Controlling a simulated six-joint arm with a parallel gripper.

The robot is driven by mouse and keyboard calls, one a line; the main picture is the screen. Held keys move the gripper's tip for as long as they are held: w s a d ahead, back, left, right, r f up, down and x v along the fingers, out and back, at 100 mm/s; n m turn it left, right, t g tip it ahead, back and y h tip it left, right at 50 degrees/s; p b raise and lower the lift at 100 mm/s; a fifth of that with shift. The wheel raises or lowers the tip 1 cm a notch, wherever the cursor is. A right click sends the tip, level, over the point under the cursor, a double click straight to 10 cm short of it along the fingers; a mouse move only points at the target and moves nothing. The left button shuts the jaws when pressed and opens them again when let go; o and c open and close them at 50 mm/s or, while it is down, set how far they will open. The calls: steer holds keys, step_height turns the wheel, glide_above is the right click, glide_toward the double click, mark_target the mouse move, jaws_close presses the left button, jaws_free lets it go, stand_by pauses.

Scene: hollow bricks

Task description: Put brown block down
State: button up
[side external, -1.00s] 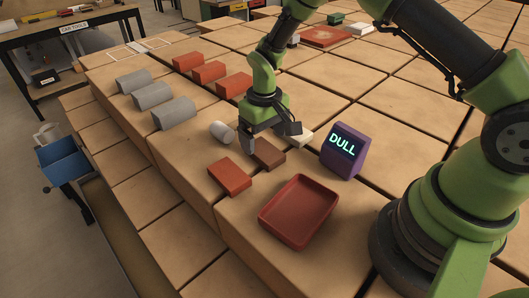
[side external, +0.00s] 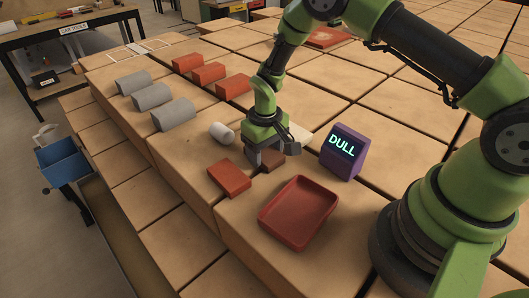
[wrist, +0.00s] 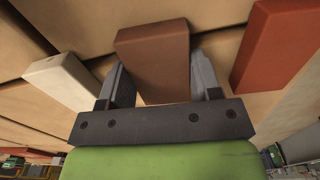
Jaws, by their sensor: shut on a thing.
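The brown block (side external: 272,161) is between the red brick and the cream block on the tan blocky surface. My gripper (side external: 263,158) points down over it and is shut on it. In the wrist view, the brown block (wrist: 152,58) sits between the two grey fingers of my gripper (wrist: 158,72). It looks level with the surface in the side view; whether it touches the surface or is slightly raised I cannot tell. Its far part is partly hidden by my gripper in the side view.
A red brick (side external: 230,179) lies to the left, close by. A cream block (wrist: 62,80) lies on the other side. A red tray (side external: 298,214) is in front, and a purple "DULL" display (side external: 342,152) stands right.

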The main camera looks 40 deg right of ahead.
step_height(320, 180, up, 10)
steer(key=n, duration=2)
glide_above(300, 210)
step_height(300, 210, down, 4)
steer(key=shift+f, duration=2.6)
steer(key=shift+f, duration=0.1)
steer(key=o, duration=0.8)
steer(key=shift+c, duration=0.2)
